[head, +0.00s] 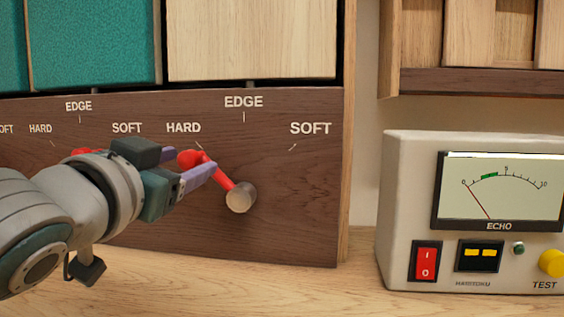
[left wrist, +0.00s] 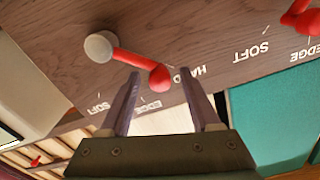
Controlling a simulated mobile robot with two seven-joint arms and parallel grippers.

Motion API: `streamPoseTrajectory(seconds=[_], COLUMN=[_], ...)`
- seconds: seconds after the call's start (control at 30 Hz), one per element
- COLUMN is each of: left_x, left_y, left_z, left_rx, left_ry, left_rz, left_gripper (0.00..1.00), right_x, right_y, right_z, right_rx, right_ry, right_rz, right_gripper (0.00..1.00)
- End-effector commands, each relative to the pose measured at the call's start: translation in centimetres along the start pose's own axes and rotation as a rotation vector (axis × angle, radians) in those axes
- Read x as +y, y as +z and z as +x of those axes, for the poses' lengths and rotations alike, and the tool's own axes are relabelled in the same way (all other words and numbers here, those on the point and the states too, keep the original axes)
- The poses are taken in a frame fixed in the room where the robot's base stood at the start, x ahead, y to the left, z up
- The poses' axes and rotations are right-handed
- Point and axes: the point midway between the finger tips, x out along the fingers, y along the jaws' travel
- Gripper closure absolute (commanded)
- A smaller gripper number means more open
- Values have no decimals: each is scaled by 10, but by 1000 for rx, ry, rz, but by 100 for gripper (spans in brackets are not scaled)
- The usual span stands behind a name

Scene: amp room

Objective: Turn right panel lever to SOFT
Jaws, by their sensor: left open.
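The right panel lever (head: 222,179) is a red arm with a round red knob on a grey metal pivot (head: 240,198). It slants up and left toward the HARD mark; EDGE is above the pivot and SOFT (head: 310,128) is to the right. My left gripper (head: 192,166) is open at the knob end. In the left wrist view the lever's knob (left wrist: 160,77) lies between the two fingertips, with gaps to the fingers. The near finger partly hides the lever in the head view. My right gripper is in neither view.
A second red lever (head: 82,153) on the same wooden panel (head: 300,220) is mostly hidden behind my left arm. A white ECHO meter box (head: 407,190) with a red switch stands to the right. The panel right of the lever is clear.

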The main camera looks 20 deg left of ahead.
Motion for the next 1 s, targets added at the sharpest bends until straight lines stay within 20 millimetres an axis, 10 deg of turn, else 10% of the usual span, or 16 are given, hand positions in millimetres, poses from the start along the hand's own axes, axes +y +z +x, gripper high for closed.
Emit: streamPoseTrajectory(seconds=[0.17, 0.73, 1.0], left_x=[0, 0, 0], left_y=[0, 0, 0], left_z=[0, 0, 0], left_rx=[0, 0, 0], left_ry=[0, 0, 0], left_rz=[0, 0, 0], left_gripper=[37, 100, 100], right_x=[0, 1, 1], right_y=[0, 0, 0], right_z=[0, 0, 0], right_rx=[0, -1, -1], right_ry=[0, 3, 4], right_rz=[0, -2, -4], right_gripper=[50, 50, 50])
